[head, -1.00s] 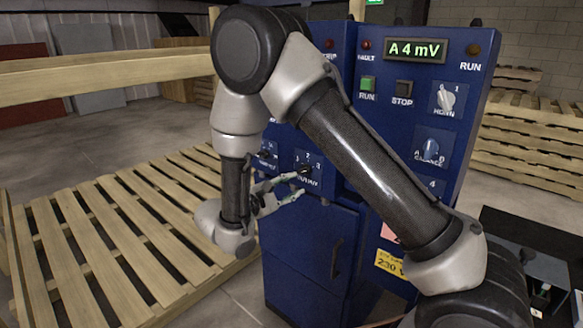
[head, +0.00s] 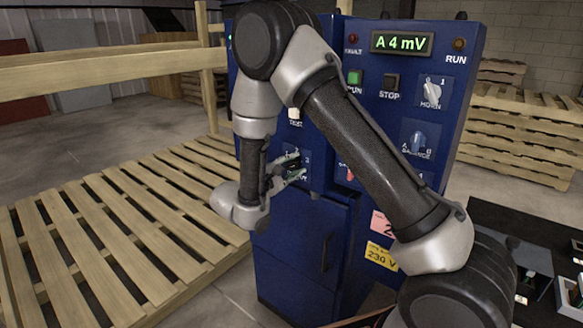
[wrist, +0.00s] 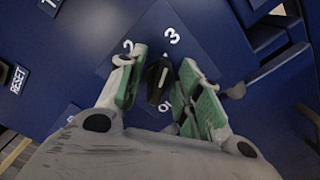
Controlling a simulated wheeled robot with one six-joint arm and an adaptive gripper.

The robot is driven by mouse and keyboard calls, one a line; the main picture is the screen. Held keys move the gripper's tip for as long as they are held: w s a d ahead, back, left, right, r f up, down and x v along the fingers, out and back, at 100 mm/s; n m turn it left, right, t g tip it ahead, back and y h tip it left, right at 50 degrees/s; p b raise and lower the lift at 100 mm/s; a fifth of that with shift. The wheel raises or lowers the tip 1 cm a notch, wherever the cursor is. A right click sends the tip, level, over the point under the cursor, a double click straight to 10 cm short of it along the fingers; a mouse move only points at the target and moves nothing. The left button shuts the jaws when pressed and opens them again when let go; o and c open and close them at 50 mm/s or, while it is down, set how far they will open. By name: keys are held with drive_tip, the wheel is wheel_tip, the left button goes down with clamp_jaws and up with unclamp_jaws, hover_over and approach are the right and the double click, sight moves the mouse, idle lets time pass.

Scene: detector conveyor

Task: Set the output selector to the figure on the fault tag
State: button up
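The output selector (wrist: 157,80) is a black knob on a blue plate, with 2 and 3 printed near it in the wrist view; its lettering is partly covered. I cannot tell surely which figure it points to. My gripper (wrist: 162,82) is open, one green-padded finger on each side of the knob, with gaps visible on both sides. In the head view my gripper (head: 291,170) is at the selector plate (head: 306,160), which it partly hides. The pink tag (head: 381,222) low on the cabinet is partly hidden by my arm; its dark figure is not clearly readable.
The blue cabinet (head: 300,235) also carries a display (head: 402,43) reading A 4 mV, RUN and STOP buttons, and other knobs. A yellow 230 V label (head: 381,257) is below the tag. Wooden pallets (head: 120,240) lie left; a dark bench (head: 510,225) stands right.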

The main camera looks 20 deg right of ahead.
drive_tip(key=c, duration=0.7)
drive_tip(key=shift+o, duration=0.2)
drive_tip(key=shift+n, duration=0.4)
drive_tip(key=n, duration=0.5)
drive_tip(key=shift+w+n, duration=0.1)
drive_tip(key=shift+n, duration=0.2)
drive_tip(key=n, duration=0.5)
drive_tip(key=shift+a+r, duration=0.1)
drive_tip(key=shift+n, duration=0.3)
drive_tip(key=o, duration=0.7)
drive_tip(key=shift+c, duration=0.2)
